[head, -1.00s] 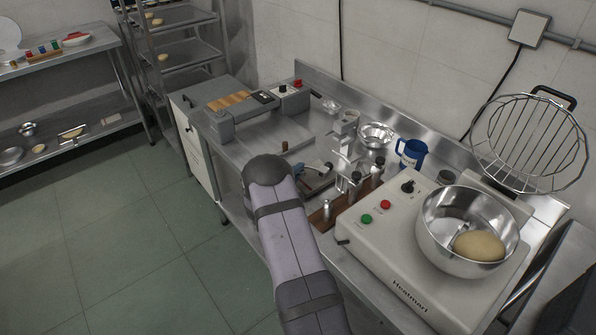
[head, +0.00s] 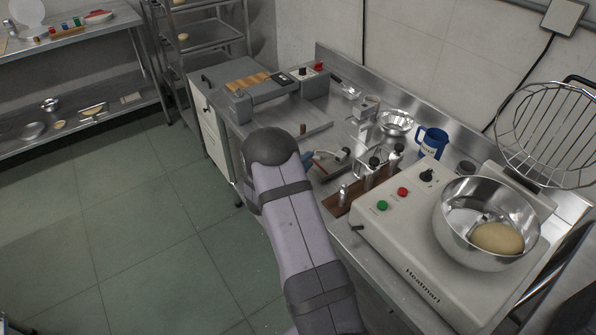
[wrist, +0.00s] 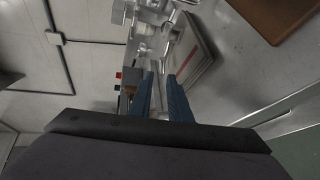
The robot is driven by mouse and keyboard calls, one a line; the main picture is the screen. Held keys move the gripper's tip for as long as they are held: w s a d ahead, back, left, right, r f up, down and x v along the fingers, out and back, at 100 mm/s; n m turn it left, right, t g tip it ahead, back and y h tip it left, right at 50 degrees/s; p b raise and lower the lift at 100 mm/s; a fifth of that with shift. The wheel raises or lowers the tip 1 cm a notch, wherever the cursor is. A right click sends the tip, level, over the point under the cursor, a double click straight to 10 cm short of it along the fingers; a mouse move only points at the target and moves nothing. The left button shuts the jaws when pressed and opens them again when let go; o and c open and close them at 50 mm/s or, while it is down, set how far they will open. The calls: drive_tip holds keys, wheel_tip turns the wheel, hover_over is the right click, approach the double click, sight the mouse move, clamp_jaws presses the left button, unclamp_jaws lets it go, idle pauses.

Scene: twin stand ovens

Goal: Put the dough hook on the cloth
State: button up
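My gripper (wrist: 164,92) shows in the wrist view as two blue fingers with a narrow gap and nothing clearly held between them. In the head view my arm hides most of it; a blue part (head: 307,159) shows beside the arm's end, over the counter. A pale folded item with a red stripe, apparently the cloth (head: 331,159), lies just right of it; it also shows in the wrist view (wrist: 194,62), right of the fingers. I cannot clearly identify the dough hook; a small metal piece (head: 485,217) beside dough in the steel bowl may be it.
The mixer base (head: 405,235) carries the steel bowl (head: 455,225) and a raised wire guard (head: 545,135). A brown board (head: 334,204), metal-topped containers (head: 373,168), a blue jug (head: 433,143) and a glass bowl (head: 396,122) crowd the counter. The floor at left is clear.

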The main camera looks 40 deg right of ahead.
drive_tip(key=b+v, duration=0.1)
drive_tip(key=v, duration=0.4)
drive_tip(key=shift+s+a+r, duration=0.1)
drive_tip(key=shift+s+a, duration=0.05)
drive_tip(key=shift+a, duration=0.2)
drive_tip(key=shift+s+r+g, duration=0.15)
drive_tip(key=shift+s+g, duration=0.15)
drive_tip(key=shift+s, duration=0.05)
drive_tip(key=s+a+r+m+g+y, duration=0.1)
drive_tip(key=s+a+m+g+y, duration=0.15)
drive_tip(key=s, duration=0.55)
drive_tip(key=s+a+m+g+y, duration=0.1)
drive_tip(key=s+a+m+g, duration=0.2)
drive_tip(key=s, duration=0.5)
drive_tip(key=s+a+y, duration=0.4)
drive_tip(key=a+y, duration=0.1)
drive_tip(key=a, duration=0.5)
drive_tip(key=s+a+y, duration=0.4)
drive_tip(key=a+y, duration=0.1)
drive_tip(key=a, duration=0.6)
drive_tip(key=shift+s+m, duration=0.3)
drive_tip(key=shift+m, duration=0.15)
